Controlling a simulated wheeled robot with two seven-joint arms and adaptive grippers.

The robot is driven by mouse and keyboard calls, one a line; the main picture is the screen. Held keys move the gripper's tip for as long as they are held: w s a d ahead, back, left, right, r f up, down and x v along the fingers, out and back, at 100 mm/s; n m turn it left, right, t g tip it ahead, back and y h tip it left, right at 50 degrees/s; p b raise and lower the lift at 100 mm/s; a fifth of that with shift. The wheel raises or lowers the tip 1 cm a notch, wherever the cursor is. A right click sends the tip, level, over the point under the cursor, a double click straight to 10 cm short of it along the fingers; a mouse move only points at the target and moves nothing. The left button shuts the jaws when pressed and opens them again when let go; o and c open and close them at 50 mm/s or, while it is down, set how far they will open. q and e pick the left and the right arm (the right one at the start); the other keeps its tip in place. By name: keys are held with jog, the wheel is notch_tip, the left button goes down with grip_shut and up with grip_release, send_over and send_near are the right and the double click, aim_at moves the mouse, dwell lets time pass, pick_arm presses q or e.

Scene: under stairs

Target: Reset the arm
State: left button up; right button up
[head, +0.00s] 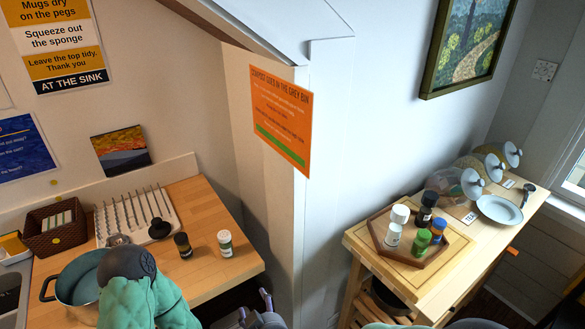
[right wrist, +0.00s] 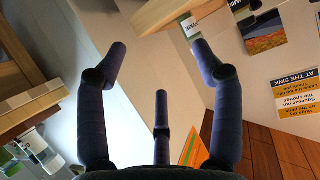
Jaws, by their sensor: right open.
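My right gripper (head: 256,305) shows at the bottom edge of the head view, below the front right corner of the left counter. In the right wrist view, my right gripper (right wrist: 160,62) has its purple fingers spread wide, with nothing between them. It is open and apart from the counter. A green and dark link of my arm rises at the lower left of the head view, in front of a teal pot (head: 82,280). My left gripper does not show.
The left counter (head: 205,200) carries a rack (head: 130,215), a basket (head: 52,230), a dark jar (head: 183,245) and a white-labelled jar (head: 226,243). The right table (head: 465,240) holds a wooden tray (head: 400,255) of bottles, a plate (head: 499,210) and lidded jars. A wall corner stands between.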

jog(key=d+f+m+g+h, duration=0.1)
jog(key=d+f+g, duration=0.2)
jog(key=d+f, duration=0.35)
jog(key=d+f+m+g+h, duration=0.15)
jog(key=d+f, duration=0.25)
jog(key=f, duration=0.5)
jog(key=s+d+f+m+g, duration=0.2)
jog(key=s+d+f+g, duration=0.1)
jog(key=s+f, duration=0.3)
jog(key=s+d+f+m+g+y, duration=0.1)
jog(key=s+d+f+m+g, duration=0.1)
jog(key=s+d+f, duration=0.3)
jog(key=shift+s+f+g, duration=0.75)
jog(key=shift+s, duration=0.25)
